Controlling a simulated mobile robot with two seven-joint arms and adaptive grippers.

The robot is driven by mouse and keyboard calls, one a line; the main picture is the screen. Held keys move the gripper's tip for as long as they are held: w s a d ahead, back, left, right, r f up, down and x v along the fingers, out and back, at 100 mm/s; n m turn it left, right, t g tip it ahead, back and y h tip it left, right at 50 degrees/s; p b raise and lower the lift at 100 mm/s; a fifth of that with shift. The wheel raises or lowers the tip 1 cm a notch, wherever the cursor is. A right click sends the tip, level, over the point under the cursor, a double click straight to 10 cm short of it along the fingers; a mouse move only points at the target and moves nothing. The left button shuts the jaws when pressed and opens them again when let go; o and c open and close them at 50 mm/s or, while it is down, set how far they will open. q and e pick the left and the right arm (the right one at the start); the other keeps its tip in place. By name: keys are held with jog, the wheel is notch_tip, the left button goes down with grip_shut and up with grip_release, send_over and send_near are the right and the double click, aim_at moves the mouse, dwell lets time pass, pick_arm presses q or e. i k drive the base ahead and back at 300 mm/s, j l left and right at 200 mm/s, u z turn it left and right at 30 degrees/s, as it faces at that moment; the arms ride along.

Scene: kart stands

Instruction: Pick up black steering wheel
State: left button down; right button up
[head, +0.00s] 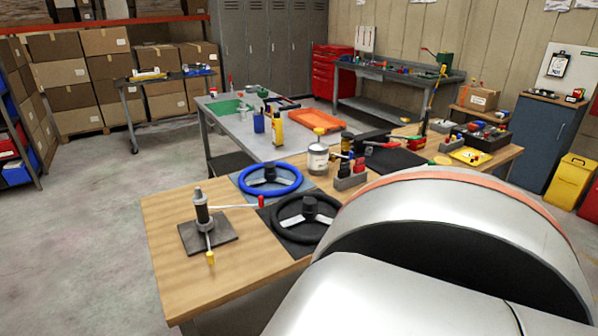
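The black steering wheel (330,219) lies flat on a dark mat on the near wooden table (172,260), with its hub facing up. Part of the mat shows around it, and its right side is close to the edge of my large arm link in the picture. A blue steering wheel (270,192) lies just behind it on a grey-blue mat. Neither my left nor my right gripper shows in the head view. Large silver parts of my own body cover the lower right and hide part of the table.
A metal table (250,148) is further back. Open floor lies to the left.

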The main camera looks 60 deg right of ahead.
aim_at(309, 214)
jog(key=k+l+u, duration=0.15)
jog(key=l, duration=0.15)
jog(key=k+l+u, duration=0.1)
jog(key=l, duration=0.2)
jog(key=k+l+u, duration=0.15)
jog(key=l, duration=0.15)
jog(key=k+l, duration=0.25)
jog(key=l, duration=0.2)
jog(key=k+l+u, duration=0.1)
jog(key=k+l, duration=0.15)
jog(key=l, duration=0.2)
jog(key=k+l, duration=0.25)
jog(key=l, duration=0.15)
jog(key=k+l+u, duration=0.1)
jog(key=k+l, duration=0.15)
jog(key=l, duration=0.2)
